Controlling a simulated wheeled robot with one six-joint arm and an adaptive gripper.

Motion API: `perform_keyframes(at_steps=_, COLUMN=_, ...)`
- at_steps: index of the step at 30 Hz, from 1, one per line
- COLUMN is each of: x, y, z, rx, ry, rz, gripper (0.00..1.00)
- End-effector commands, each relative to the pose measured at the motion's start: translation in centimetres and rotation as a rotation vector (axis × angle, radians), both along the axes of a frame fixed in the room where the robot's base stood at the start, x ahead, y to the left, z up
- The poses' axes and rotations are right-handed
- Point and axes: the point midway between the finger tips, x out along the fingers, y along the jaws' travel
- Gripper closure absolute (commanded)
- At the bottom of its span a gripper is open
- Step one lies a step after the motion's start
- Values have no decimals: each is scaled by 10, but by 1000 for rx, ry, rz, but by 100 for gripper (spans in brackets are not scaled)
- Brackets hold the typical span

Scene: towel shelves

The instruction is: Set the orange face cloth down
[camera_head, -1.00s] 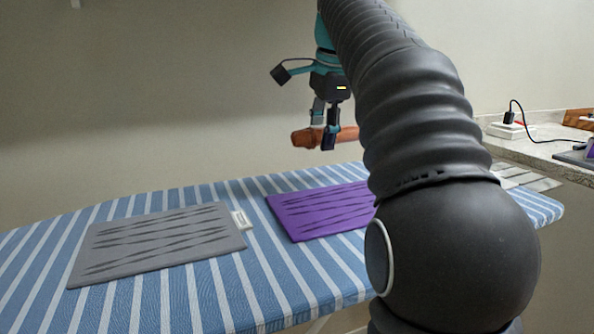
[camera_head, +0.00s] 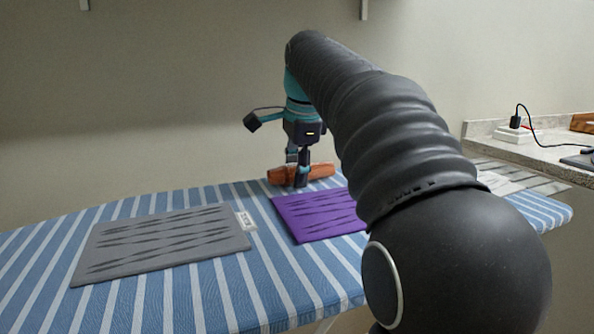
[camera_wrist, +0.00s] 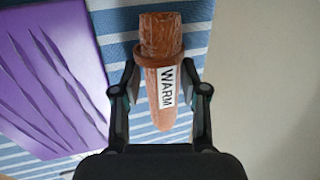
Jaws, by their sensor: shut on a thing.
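The orange face cloth, a rolled orange-brown bundle (camera_head: 318,171), is between the fingers of my gripper (camera_head: 298,183), near the back edge of the striped board (camera_head: 180,202). In the wrist view the rolled cloth (camera_wrist: 159,35) carries a white label reading "WARM", and my gripper (camera_wrist: 160,95) is shut on it from both sides. The cloth lies roughly level, just at or slightly above the board's surface; I cannot tell whether it touches. It is behind the purple mat (camera_head: 315,214).
A grey mat (camera_head: 160,243) lies on the left of the board, with a small white label (camera_head: 245,221) beside it. A stone counter (camera_head: 510,150) with a power strip (camera_head: 508,134) stands at the right. My arm hides part of the board's right side.

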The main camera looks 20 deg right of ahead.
Motion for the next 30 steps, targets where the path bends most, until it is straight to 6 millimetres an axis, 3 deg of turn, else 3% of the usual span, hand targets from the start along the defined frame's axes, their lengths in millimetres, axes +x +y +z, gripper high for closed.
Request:
perform_keyframes(at_steps=5, x=0, y=0, z=-2, rx=0, ry=0, rz=0, gripper=93)
perform_keyframes(at_steps=6, x=0, y=0, z=-3, rx=0, ry=0, rz=0, gripper=54)
perform_keyframes(at_steps=9, x=0, y=0, z=-2, rx=0, ry=0, rz=0, gripper=32)
perform_keyframes(at_steps=21, x=-1, y=0, z=4, rx=0, ry=0, rz=0, gripper=32)
perform_keyframes(at_steps=30, x=-14, y=-1, z=54, rx=-1, ry=-4, rz=0, gripper=32)
